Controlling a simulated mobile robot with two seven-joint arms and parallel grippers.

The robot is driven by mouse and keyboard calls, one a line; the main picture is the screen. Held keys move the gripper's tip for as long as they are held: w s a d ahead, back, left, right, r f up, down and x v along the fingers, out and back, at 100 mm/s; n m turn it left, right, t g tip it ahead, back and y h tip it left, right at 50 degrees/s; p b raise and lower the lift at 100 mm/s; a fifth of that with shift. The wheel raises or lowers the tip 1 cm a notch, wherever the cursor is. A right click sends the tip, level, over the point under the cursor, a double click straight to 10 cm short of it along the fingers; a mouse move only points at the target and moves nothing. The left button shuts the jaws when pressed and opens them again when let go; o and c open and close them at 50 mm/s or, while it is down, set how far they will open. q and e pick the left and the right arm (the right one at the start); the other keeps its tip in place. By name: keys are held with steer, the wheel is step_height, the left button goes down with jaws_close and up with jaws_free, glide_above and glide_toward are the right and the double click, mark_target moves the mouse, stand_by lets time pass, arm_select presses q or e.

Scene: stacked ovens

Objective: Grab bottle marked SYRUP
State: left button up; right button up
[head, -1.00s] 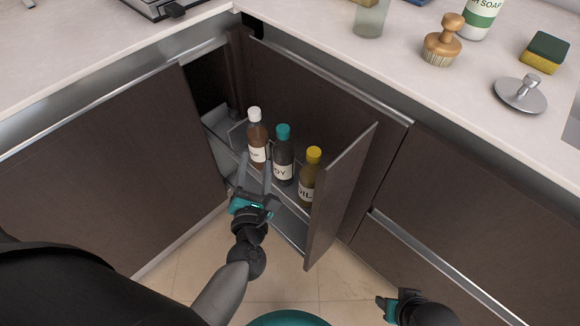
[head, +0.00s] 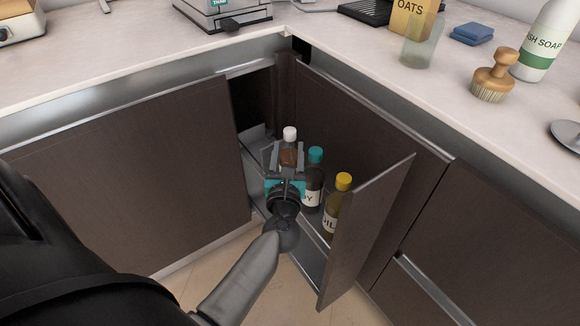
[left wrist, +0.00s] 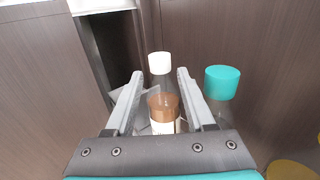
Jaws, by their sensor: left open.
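The syrup bottle (head: 289,150) is brown with a white cap and stands upright at the left end of the row in the pulled-out corner drawer. In the left wrist view the bottle (left wrist: 162,95) stands between the two fingers, and its label is mostly hidden by my gripper. My left gripper (head: 286,160) is open, with one finger on each side of the bottle. It also shows in the left wrist view (left wrist: 158,92), where gaps appear between fingers and bottle. My right gripper is not in view.
A teal-capped dark bottle (head: 313,185) stands close to the right of the syrup bottle, and a yellow-capped oil bottle (head: 335,210) is further right. The drawer front panel (head: 365,230) is on the right. A cabinet door (head: 130,170) is on the left.

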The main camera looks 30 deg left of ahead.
mark_target(290, 139)
arm_select(q)
steer(key=x, duration=0.4)
steer(key=shift+w+r+b, duration=0.2)
steer(key=shift+r+b, duration=0.05)
steer(key=shift+b, duration=0.1)
steer(key=shift+w+a, duration=0.4)
steer(key=shift+w, duration=0.1)
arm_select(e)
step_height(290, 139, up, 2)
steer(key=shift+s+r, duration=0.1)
arm_select(q)
jaws_close()
stand_by(0.6)
